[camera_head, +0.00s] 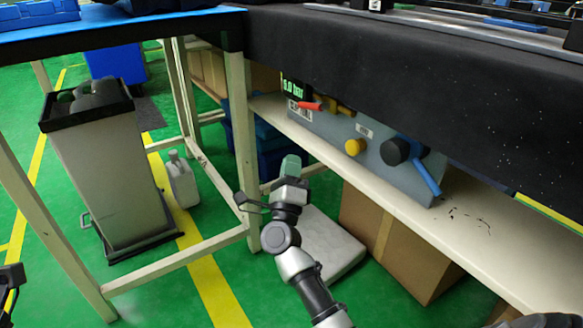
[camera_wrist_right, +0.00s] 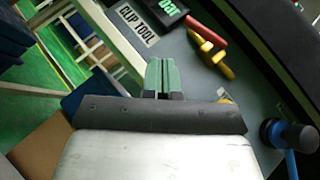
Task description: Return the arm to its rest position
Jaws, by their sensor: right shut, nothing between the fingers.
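My right arm reaches up from the bottom of the head view. Its right gripper (camera_head: 291,165) has green fingertips and is in front of the lower shelf, left of the grey clip tool box (camera_head: 345,135). In the right wrist view the green fingers of the gripper (camera_wrist_right: 160,75) are together with nothing between them. The clip tool panel (camera_wrist_right: 140,28) lies beyond them, with a lit green display. My left gripper does not show; only a dark part is at the left edge of the head view.
The lower shelf (camera_head: 465,235) holds the tool box with its blue-handled black knob (camera_head: 395,151). Cardboard boxes (camera_head: 415,262) stand below it. A table leg (camera_head: 240,135) is close left of my gripper. A grey bin (camera_head: 108,170) and white jug (camera_head: 181,182) stand farther left.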

